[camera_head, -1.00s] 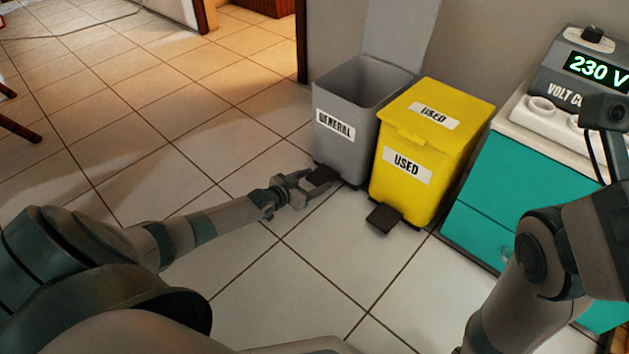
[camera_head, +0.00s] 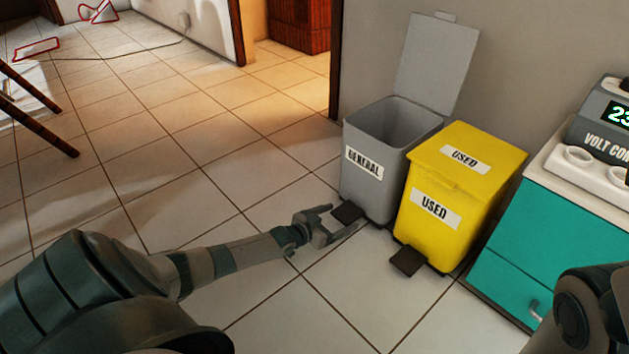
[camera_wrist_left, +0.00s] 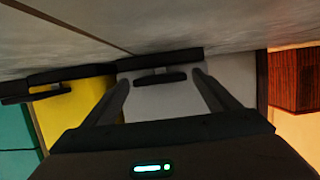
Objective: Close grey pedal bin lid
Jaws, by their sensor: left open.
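The grey pedal bin (camera_head: 370,191), labelled GENERAL, stands on the tiled floor with its lid (camera_head: 435,62) raised upright at the back. Its dark pedal (camera_head: 348,212) juts from the front base. My left gripper (camera_head: 337,222) is open and low over the floor, with its fingers at the pedal; I cannot tell whether they touch it. In the left wrist view the picture is upside down; the grey bin (camera_wrist_left: 168,100) and its pedal (camera_wrist_left: 160,78) show between the open fingers (camera_wrist_left: 160,90). My right arm shows at the lower right, but its gripper is out of view.
A yellow pedal bin (camera_head: 455,190) labelled USED, with its lid shut, stands just right of the grey bin. A teal cabinet (camera_head: 530,245) stands further right. A wall is behind the bins. The floor to the left is mostly clear.

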